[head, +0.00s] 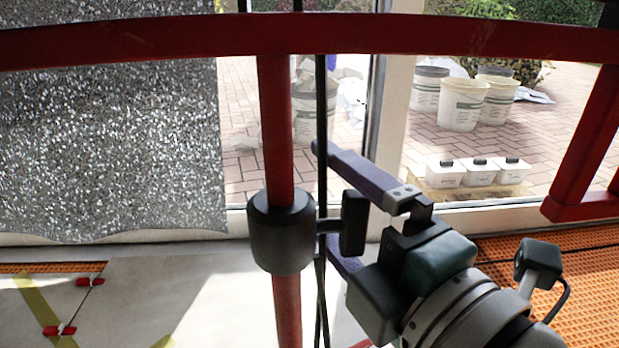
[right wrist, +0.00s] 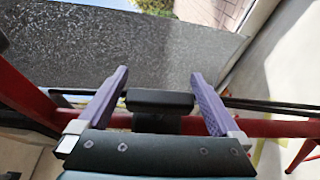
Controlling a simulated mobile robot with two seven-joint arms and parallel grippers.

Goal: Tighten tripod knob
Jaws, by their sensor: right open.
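The tripod's red pole (head: 276,130) stands upright in the middle of the head view, with a dark collar (head: 282,232) around it. The black tripod knob (head: 353,223) sticks out from the collar's right side. My right gripper (head: 329,200) comes in from the lower right with its purple fingers apart, one above and one below the knob in the picture. In the right wrist view the knob (right wrist: 161,101) lies between the two open fingers (right wrist: 160,75), with a gap on each side. My left gripper is not in view.
A red bar (head: 400,35) crosses the top of the head view, and a thin black rod (head: 321,130) runs beside the pole. Grey tiles (head: 150,290) with red clips (head: 60,330) lie on orange matting (head: 595,275). White buckets (head: 463,104) stand outside behind glass.

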